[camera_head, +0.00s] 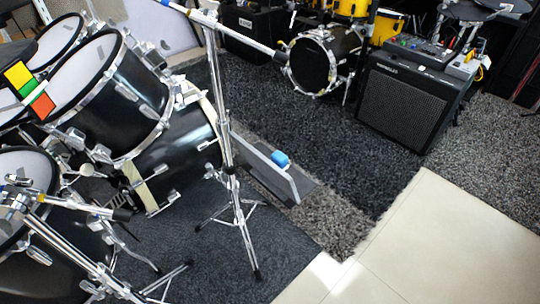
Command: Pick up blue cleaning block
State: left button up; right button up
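A small blue block (280,158) is near the middle of the head view, beyond the chrome stand. It appears to rest on or at the edge of a low grey panel-like piece (292,190) with a dark flat surface behind it. The exact contact is too small to tell. Neither of my grippers shows in this view.
A black drum kit (120,95) fills the left side. A chrome tripod stand (227,150) rises left of the block. A black amplifier (405,105) and a smaller drum set (315,65) stand behind. Pale floor tiles (430,240) at the front right are clear.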

aim_at(278, 158)
jog(key=i+l+u, duration=0.1)
jog(key=u, duration=0.25)
jog(key=l+u, duration=0.3)
jog(key=i+l+u, duration=0.1)
jog(key=u, duration=0.25)
jog(key=l+u, duration=0.35)
jog(key=l, duration=0.8)
